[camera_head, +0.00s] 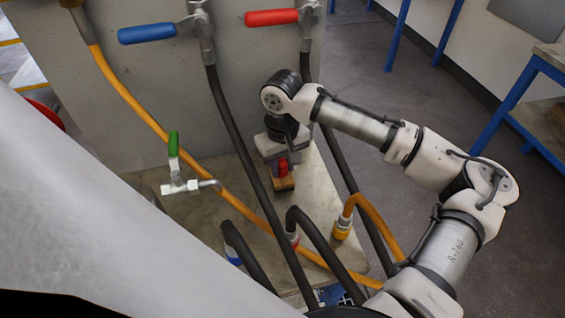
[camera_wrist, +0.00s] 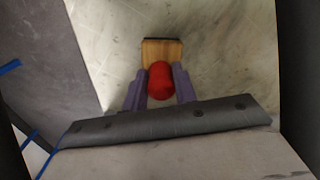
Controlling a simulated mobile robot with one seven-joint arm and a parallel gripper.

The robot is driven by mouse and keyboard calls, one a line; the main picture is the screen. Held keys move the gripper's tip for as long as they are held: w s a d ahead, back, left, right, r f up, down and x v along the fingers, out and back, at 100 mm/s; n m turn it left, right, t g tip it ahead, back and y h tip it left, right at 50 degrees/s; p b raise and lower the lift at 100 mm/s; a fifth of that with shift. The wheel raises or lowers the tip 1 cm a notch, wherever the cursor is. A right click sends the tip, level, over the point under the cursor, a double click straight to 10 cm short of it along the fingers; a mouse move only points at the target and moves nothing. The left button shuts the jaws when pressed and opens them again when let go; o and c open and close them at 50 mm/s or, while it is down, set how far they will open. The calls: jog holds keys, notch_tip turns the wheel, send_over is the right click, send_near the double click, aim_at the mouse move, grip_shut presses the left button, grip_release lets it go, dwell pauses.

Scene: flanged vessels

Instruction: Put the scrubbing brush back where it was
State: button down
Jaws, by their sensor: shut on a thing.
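The scrubbing brush has a red handle and a wooden block (camera_head: 283,184). My gripper (camera_head: 282,168) is shut on its red handle, with the wooden block below the fingers, at or just above the stone-like ledge (camera_head: 318,200). In the wrist view the red handle (camera_wrist: 160,82) sits between the two purple-grey fingers, and the wooden block (camera_wrist: 161,48) shows beyond them. The bristles are hidden, and I cannot tell whether the brush touches the ledge.
A black hose (camera_head: 232,130) and an orange hose (camera_head: 150,122) hang in front of the ledge. A green-handled tap (camera_head: 173,146) stands to the left. Blue (camera_head: 146,33) and red (camera_head: 271,17) valve levers are above. A blue-legged table (camera_head: 512,98) is at right.

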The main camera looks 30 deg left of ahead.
jog(key=shift+f, duration=0.1)
jog(key=shift+f, duration=0.1)
jog(key=c, duration=1.1)
grip_release()
notch_tip(320, 180, up, 8)
jog(key=shift+b, duration=0.55)
